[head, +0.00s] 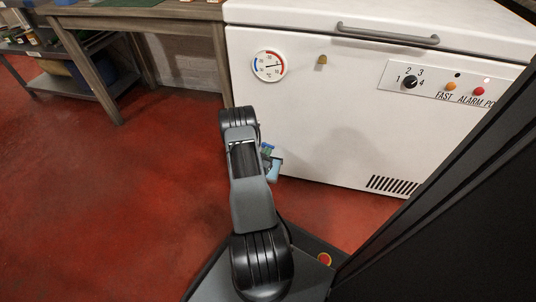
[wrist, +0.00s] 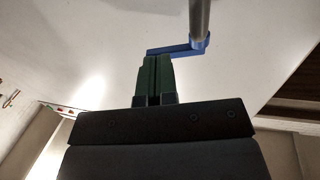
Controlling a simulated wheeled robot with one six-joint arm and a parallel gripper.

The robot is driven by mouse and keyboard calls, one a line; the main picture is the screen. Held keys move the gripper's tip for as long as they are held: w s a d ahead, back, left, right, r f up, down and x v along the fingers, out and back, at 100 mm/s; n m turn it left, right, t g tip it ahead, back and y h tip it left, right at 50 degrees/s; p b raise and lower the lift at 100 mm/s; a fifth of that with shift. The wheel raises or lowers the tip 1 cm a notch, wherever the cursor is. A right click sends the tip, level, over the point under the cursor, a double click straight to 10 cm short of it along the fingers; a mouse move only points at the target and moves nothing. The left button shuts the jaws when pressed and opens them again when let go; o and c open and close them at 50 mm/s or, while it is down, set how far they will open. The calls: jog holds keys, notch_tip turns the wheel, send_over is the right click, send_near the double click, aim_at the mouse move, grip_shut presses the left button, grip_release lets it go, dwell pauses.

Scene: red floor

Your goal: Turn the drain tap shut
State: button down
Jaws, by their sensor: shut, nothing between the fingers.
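The drain tap shows in the wrist view as a blue lever (wrist: 180,49) on the end of a grey metal pipe (wrist: 199,18). The lever reaches left from the pipe, crosswise to my fingers. My gripper (wrist: 157,58) has green fingers, shut together with nothing between them. Their tips are right at the lever's left part; I cannot tell whether they touch it. In the head view my arm hides most of this spot. A small light-blue piece (head: 273,170) shows beside my arm, low against the freezer front; I cannot tell if it is the lever.
A white chest freezer (head: 320,125) fills the right, with a round thermometer (head: 268,66), a control panel (head: 437,85) and a vent (head: 393,185). A wooden table (head: 150,14) stands to its left, with a low shelf beyond. The red floor (head: 110,200) at left is clear.

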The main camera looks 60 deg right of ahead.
jog(key=shift+d, duration=0.35)
jog(key=shift+s+d+r, duration=0.1)
jog(key=shift+d+r, duration=0.05)
jog(key=shift+d, duration=0.85)
jog(key=s+a+p, duration=0.4)
jog(key=a, duration=1)
jog(key=shift+s+a, duration=0.15)
